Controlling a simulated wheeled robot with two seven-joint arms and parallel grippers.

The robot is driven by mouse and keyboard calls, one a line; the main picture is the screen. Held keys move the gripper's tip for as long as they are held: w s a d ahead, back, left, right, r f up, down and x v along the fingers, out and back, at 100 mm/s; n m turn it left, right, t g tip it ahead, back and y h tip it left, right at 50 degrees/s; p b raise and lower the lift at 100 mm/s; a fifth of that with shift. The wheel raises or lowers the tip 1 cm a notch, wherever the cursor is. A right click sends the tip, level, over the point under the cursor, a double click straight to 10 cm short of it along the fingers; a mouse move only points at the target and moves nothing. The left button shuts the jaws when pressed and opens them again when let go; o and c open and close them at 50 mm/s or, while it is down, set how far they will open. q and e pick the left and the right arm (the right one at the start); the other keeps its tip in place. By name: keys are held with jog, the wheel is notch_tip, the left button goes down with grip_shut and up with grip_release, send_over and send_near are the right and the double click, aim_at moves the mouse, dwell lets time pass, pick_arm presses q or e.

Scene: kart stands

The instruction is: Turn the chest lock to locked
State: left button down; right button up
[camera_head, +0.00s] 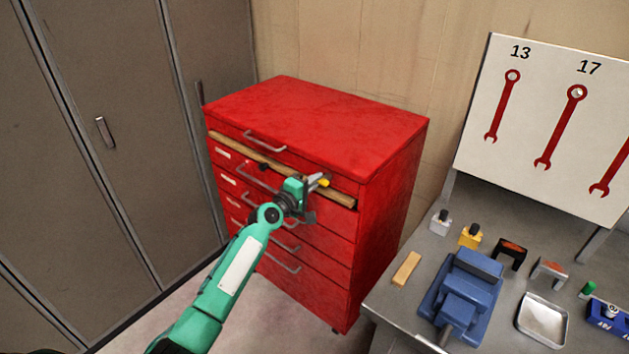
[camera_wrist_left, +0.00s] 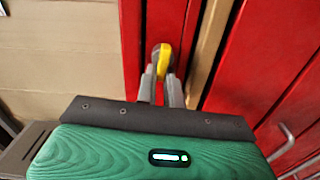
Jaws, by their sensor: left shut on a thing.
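The red tool chest (camera_head: 330,118) stands against the back wall, its drawers facing front left. The yellow lock key (camera_head: 324,183) is at the right end of the chest's front, near the top drawer. In the left wrist view the yellow key (camera_wrist_left: 165,58) sits between the fingertips, against the red front. My left gripper (camera_head: 316,181) is shut on the key; the wrist view shows its two grey fingers (camera_wrist_left: 161,80) close together on it. The key's exact angle is hard to tell, and the lock face behind it is hidden. My right gripper is not in view.
Grey lockers (camera_head: 95,130) stand on the left. A grey bench (camera_head: 400,293) on the right holds a blue vise (camera_head: 462,290), a metal tray (camera_head: 541,320) and small items.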

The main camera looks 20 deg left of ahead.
pick_arm(q)
jog(key=shift+f+n, duration=0.2)
jog(key=shift+n, duration=0.4)
jog(key=c, duration=1.5)
grip_release()
jog(key=b+v, duration=0.1)
jog(key=v, duration=1.3)
jog(key=shift+r, duration=0.1)
jog(key=shift+w, duration=0.1)
